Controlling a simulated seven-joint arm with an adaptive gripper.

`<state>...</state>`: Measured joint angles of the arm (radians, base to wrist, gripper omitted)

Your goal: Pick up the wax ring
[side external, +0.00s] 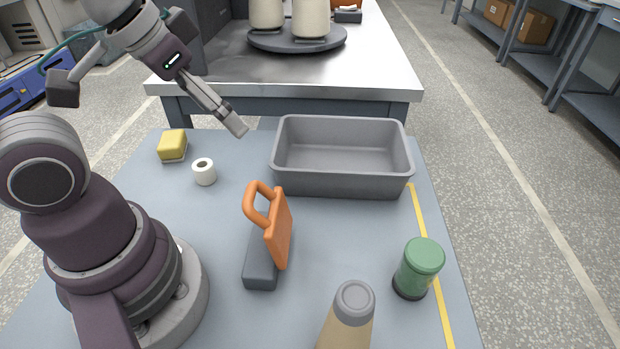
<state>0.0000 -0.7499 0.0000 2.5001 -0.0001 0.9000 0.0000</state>
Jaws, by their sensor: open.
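The wax ring (204,175) looks to be the small white ring with a dark hole in its top. It stands on the blue-grey table at the left, apart from other things. My gripper (238,128) is in the air above and to the right of the ring, near the left wall of the grey tray. Its fingers are open, seen nearly edge-on, and nothing shows between them. Nothing hides the ring.
A yellow block (172,143) sits behind and left of the ring. The grey tray (340,186) stands to the right. An orange-handled tool (277,235), a green-lidded jar (420,262) and a grey-topped cone (350,315) stand nearer. Table between ring and orange tool is clear.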

